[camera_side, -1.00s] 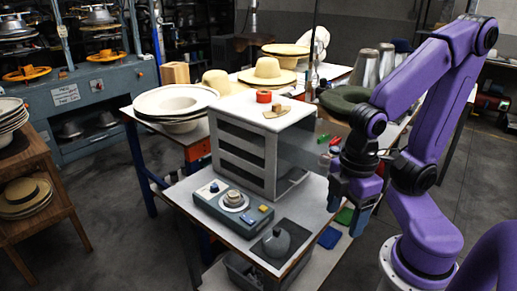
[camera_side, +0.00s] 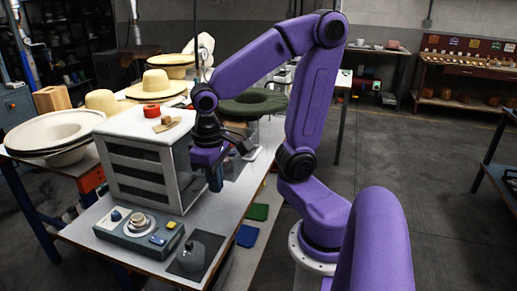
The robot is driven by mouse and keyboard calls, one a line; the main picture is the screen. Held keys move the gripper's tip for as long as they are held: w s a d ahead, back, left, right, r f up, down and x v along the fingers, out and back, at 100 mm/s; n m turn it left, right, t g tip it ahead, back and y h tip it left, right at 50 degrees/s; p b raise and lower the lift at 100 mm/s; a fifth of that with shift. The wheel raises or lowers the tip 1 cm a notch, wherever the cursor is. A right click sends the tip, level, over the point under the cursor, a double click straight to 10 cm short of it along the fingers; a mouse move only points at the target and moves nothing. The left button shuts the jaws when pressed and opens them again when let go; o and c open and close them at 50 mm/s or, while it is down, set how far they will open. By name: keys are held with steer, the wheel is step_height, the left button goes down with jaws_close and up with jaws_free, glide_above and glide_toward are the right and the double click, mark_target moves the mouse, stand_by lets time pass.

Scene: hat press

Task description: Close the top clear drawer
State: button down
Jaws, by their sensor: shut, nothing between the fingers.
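The grey-white drawer cabinet (camera_side: 183,174) stands on the table left of my gripper, with dark slots in its left-hand side. The clear drawer is hard to make out; my gripper and wrist cover the area at the cabinet's right side. I cannot tell how far the drawer stands out. My gripper (camera_side: 229,165) is shut and empty, pointing down close to the cabinet's right side. I cannot tell whether it touches the drawer or the cabinet.
A control box (camera_side: 139,232) and a dark round-bodied object (camera_side: 190,256) sit in front. Straw hats (camera_side: 155,85) and a green hat (camera_side: 252,104) are behind. Green (camera_side: 258,212) and blue pads lie lower right.

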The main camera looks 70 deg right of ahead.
mark_target(259, 148)
steer(key=w+d+r+m+g, duration=0.1)
steer(key=d+m, duration=0.5)
steer(key=m, duration=0.2)
steer(key=d+r+m+g, duration=0.1)
steer(key=d+r+m, duration=0.1)
steer(key=d+m, duration=0.4)
steer(key=w+d+r+m+g, duration=0.1)
steer(key=d+m, duration=0.6)
steer(key=m, duration=0.5)
steer(key=shift+w+r, duration=0.3)
steer(key=s+d+r+m+g, duration=0.1)
steer(key=s+d+r+m, duration=0.1)
steer(key=s+d+m, duration=0.5)
step_height(259, 148, down, 10)
steer(key=s+a+m, duration=0.2)
steer(key=m, duration=0.1)
steer(key=shift+w+f+y, duration=0.15)
steer(key=shift+w+y, duration=0.05)
steer(key=shift+w, duration=0.75)
steer(key=shift+w+f+y, duration=0.1)
steer(key=shift+w+y, duration=0.1)
steer(key=shift+w, duration=0.75)
steer(key=shift+w, duration=0.1)
